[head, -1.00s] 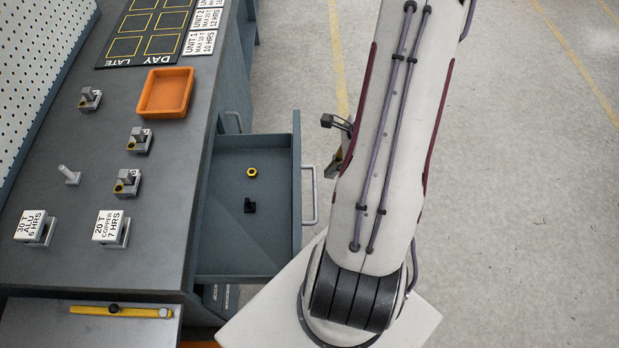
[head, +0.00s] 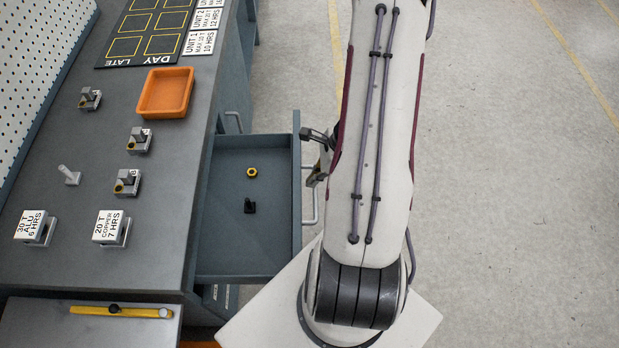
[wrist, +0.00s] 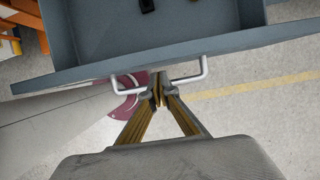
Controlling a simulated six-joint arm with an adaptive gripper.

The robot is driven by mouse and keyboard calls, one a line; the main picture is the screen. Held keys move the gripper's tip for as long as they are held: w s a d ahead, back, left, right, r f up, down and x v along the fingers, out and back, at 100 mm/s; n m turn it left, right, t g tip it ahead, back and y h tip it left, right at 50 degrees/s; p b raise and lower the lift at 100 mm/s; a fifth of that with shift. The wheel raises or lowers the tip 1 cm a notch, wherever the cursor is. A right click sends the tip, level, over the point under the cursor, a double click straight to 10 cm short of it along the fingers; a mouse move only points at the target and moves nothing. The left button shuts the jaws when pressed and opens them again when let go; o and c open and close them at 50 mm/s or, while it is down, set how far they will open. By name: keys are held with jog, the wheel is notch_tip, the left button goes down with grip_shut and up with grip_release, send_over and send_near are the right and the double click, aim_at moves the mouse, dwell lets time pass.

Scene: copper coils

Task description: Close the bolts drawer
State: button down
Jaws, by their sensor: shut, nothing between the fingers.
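The drawer (head: 225,235) is pulled out from the workbench and holds a yellow nut (head: 252,172) and a black bolt-like piece (head: 250,206). No label on it can be read. Its pale handle (head: 315,195) is on the front at the right; it also shows in the wrist view (wrist: 204,70). In the wrist view my gripper (wrist: 158,80) has its fingers together at the middle of the handle, close to the drawer front (wrist: 95,72). Whether it touches cannot be told. In the head view my arm hides most of the gripper.
The floor on the right is open.

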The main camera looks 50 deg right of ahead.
jog(key=shift+w+a, duration=0.4)
dwell(0.3)
jog(key=w+a, duration=1.5)
jog(key=shift+w+a, duration=0.4)
jog(key=shift+s+d, duration=0.1)
dwell(0.4)
jog(key=s+d+r, duration=0.5)
jog(key=r, duration=0.4)
jog(key=shift+s+d, duration=0.15)
dwell(0.8)
jog(key=shift+r, duration=0.15)
